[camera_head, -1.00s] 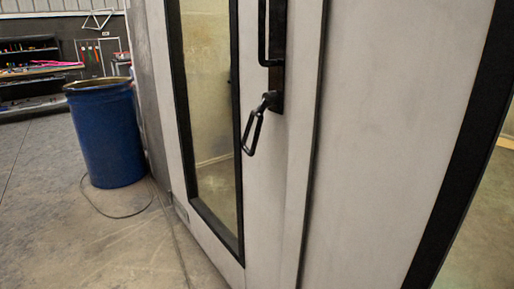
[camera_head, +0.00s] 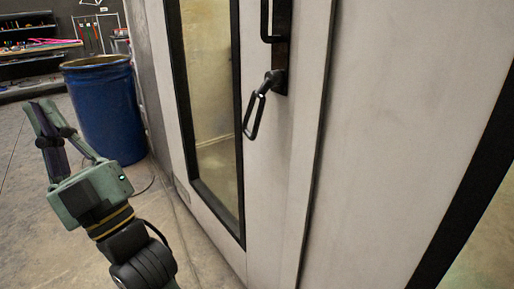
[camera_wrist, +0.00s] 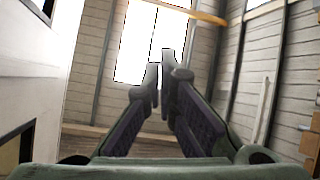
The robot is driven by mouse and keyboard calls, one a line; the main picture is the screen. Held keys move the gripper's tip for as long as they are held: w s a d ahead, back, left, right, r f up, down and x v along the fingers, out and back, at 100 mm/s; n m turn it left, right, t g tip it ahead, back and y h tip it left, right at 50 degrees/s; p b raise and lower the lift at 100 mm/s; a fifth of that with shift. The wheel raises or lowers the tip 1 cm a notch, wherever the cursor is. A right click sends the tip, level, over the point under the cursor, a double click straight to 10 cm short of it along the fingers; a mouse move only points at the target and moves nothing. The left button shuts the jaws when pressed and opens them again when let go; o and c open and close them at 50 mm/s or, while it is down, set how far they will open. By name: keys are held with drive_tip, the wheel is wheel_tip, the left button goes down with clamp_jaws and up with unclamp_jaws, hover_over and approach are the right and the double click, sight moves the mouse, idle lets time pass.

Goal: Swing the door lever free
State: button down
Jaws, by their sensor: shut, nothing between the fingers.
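The door lever (camera_head: 256,115) is a black loop handle on a dark plate at the door's edge, hanging down and slanting to the left in the head view. A fixed black pull handle (camera_head: 265,22) is above it. The pale booth door (camera_head: 262,190) has a tall window and looks closed. My gripper (camera_head: 42,110) is at the left of the head view, well apart from the lever, pointing up and holding nothing. The wrist view shows its fingers (camera_wrist: 161,75) with their tips close together. The lever does not show in the wrist view.
A blue drum (camera_head: 105,110) stands behind my gripper at the left. A cable lies on the floor beside it. Shelves (camera_head: 28,45) with tools are at the back left.

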drive_tip(key=w+d+f+m+t+h, duration=0.1)
drive_tip(key=w+d+f+t+h, duration=0.4)
drive_tip(key=w+d+f+h, duration=0.65)
drive_tip(key=w+d+f+n+h, duration=0.1)
drive_tip(key=w+d+f+h, duration=0.1)
drive_tip(key=d+f, duration=0.4)
drive_tip(key=w+d+f+n+h, duration=0.1)
drive_tip(key=d+f+h, duration=0.3)
drive_tip(key=d, duration=0.9)
wheel_tip(320, 180, down, 3)
drive_tip(key=shift+w+d+r+n+g+h, duration=0.2)
drive_tip(key=shift+w+n+g+h, duration=0.15)
drive_tip(key=shift+w, duration=0.35)
drive_tip(key=shift+w+a+f+b, duration=0.1)
drive_tip(key=shift+w+b, duration=0.05)
drive_tip(key=shift+b, duration=0.2)
